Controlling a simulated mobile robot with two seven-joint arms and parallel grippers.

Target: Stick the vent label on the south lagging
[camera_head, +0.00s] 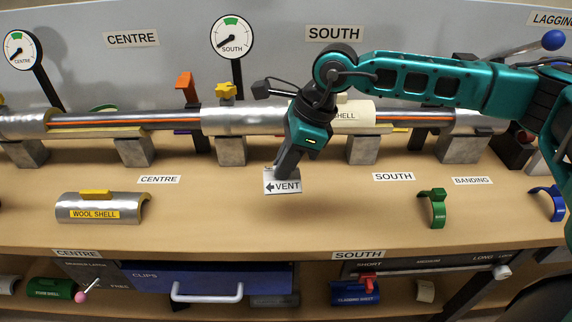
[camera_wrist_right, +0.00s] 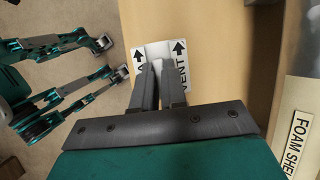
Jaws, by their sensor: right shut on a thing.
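My right gripper (camera_head: 281,172) is shut on the white vent label (camera_head: 288,187), which reads VENT with a black left-pointing arrow. It holds the label near the front of the bench top, before the pipe and apart from it. In the right wrist view the label (camera_wrist_right: 181,58) shows beyond the fingers (camera_wrist_right: 160,75), which hide part of it. The south lagging (camera_head: 360,113), a pale shell marked FOAM SHELL in the wrist view (camera_wrist_right: 298,140), sits on the pipe below the SOUTH sign, partly hidden by my right wrist. My left gripper is not in view.
A wool shell (camera_head: 100,208) lies on the bench at left. A green band (camera_head: 436,208) and a blue band (camera_head: 552,202) stand at right. The SOUTH gauge (camera_head: 231,37) rises behind the pipe. The bench between shell and green band is mostly clear.

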